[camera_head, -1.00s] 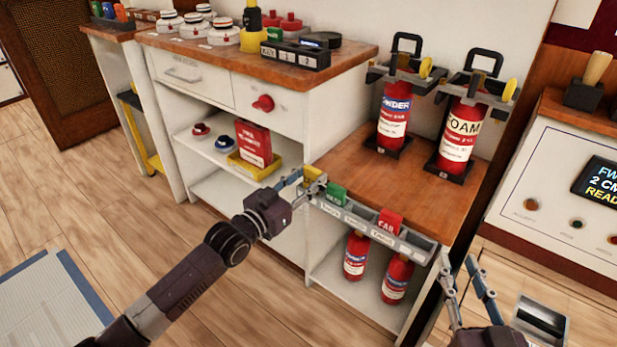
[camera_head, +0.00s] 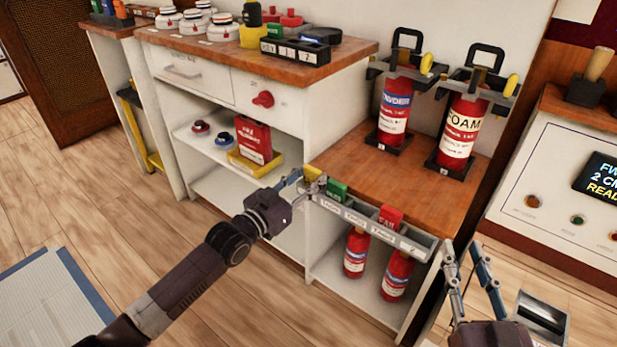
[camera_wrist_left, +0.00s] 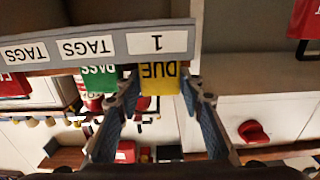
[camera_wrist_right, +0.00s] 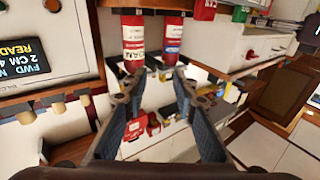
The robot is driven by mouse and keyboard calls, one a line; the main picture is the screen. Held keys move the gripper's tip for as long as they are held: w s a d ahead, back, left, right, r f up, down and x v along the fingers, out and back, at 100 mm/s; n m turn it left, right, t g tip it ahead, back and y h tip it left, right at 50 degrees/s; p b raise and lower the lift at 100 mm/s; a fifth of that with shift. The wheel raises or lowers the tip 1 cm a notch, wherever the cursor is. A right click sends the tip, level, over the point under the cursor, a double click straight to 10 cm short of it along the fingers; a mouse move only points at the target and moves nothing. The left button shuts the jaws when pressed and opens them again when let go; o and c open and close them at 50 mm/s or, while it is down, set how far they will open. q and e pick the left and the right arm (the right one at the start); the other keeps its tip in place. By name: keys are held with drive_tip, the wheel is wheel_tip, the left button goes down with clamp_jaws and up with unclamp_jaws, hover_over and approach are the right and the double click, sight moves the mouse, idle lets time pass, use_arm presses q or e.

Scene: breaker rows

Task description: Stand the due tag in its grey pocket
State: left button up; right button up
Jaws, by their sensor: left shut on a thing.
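The due tag (camera_head: 313,172) is a yellow tag at the left end of the grey tag rack (camera_head: 403,244). It also shows in the left wrist view (camera_wrist_left: 160,78), upside down, with "DUE" readable against the rack's edge. My left gripper (camera_head: 303,184) is shut on it; its fingers stand on both sides of the tag in the left wrist view (camera_wrist_left: 160,95). The tag's end meets the rack at the leftmost pocket; the rack's front hides how deep it sits. My right gripper (camera_head: 470,258) is open and empty, right of the rack.
A green pass tag (camera_head: 337,191) stands beside the due tag, and a red fail tag (camera_head: 391,217) stands farther right. Two extinguishers (camera_head: 395,112) stand on the wooden top behind, and two small ones (camera_head: 356,254) below.

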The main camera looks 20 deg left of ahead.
use_arm(q)
drive_tip(key=shift+f, duration=0.1)
use_arm(e)
drive_tip(key=shift+r, duration=0.2)
use_arm(q)
drive_tip(key=shift+f, duration=0.25)
drive_tip(key=o, duration=1)
use_arm(e)
drive_tip(key=shift+a+r+t, duration=0.1)
drive_tip(key=shift+r+t, duration=0.3)
drive_tip(key=shift+r, duration=0.15)
use_arm(q)
drive_tip(key=shift+s+a+f, duration=0.1)
drive_tip(key=shift+s+a, duration=0.05)
drive_tip(key=shift+s, duration=0.35)
drive_tip(key=v, duration=1.1)
